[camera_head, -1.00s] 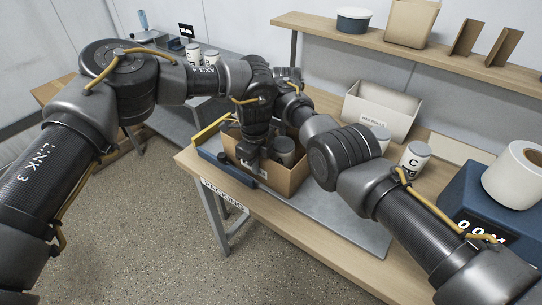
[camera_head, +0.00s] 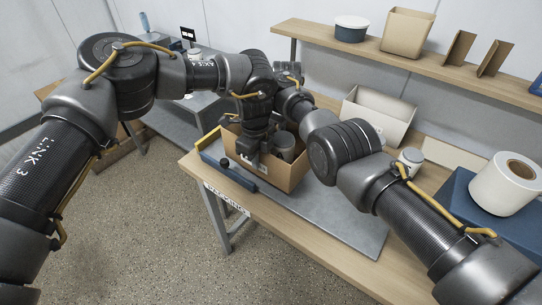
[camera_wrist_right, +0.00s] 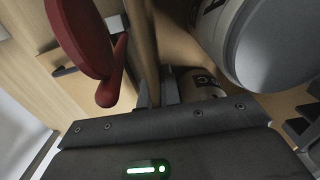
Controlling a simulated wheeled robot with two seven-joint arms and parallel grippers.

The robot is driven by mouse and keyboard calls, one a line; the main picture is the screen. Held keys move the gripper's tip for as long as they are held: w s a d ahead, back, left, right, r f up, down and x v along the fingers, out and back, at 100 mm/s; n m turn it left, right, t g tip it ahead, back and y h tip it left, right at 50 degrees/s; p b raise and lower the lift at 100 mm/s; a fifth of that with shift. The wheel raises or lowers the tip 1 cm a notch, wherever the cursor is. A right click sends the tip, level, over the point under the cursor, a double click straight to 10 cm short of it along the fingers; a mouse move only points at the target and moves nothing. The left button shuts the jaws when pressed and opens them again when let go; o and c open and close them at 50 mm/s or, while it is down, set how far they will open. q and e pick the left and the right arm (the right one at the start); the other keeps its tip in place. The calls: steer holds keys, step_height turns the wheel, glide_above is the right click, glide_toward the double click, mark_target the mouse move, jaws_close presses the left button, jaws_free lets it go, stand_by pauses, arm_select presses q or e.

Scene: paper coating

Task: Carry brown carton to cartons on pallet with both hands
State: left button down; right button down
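The brown carton (camera_head: 290,179) is open-topped at the far left part of the packing table, with dark-lidded cans (camera_head: 284,143) inside. My left gripper (camera_head: 251,163) points down at its near-left wall and appears closed on it; the fingertips are small and dark. Whether the carton's base touches the table is unclear. No pallet shows.
The packing table (camera_head: 290,226) has a grey mat (camera_head: 335,222). A pale bin (camera_head: 382,112), a can (camera_head: 410,160) and a paper roll (camera_head: 507,183) stand rightward. Open floor (camera_head: 120,225) lies left.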

arm_select(q)
steer(key=shift+w+a+r, duration=0.1)
steer(key=shift+w+a, duration=0.05)
steer(key=shift+r, duration=0.15)
arm_select(e)
steer(key=shift+r, duration=0.2)
